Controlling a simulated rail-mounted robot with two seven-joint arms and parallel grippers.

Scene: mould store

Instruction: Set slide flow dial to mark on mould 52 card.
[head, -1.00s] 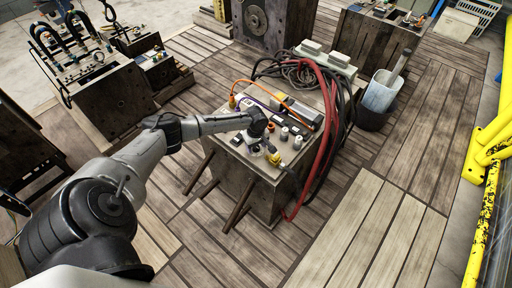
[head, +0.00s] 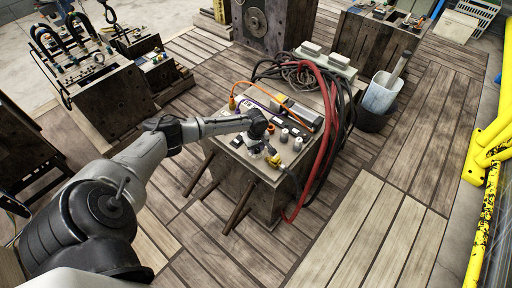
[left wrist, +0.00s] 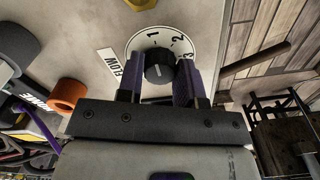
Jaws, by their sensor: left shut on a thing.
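The slide flow dial's black knob (left wrist: 159,66) sits on a round white scale plate (left wrist: 151,42) printed with 1, 2 and 3, beside a FLOW label (left wrist: 109,62). My left gripper (left wrist: 161,80) has its two purple-sided fingers on either side of the knob and is shut on it. In the head view my left gripper (head: 260,147) reaches down onto the front of the mould block's top (head: 225,137), and hides the dial there. No card with a readable number 52 shows. The knob's pointer setting is too unclear to read. My right gripper is not in view.
Red and black hoses (head: 327,130) hang over the block's right side. An orange fitting (left wrist: 68,94) is left of the dial in the left wrist view. The wooden floor in front is clear.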

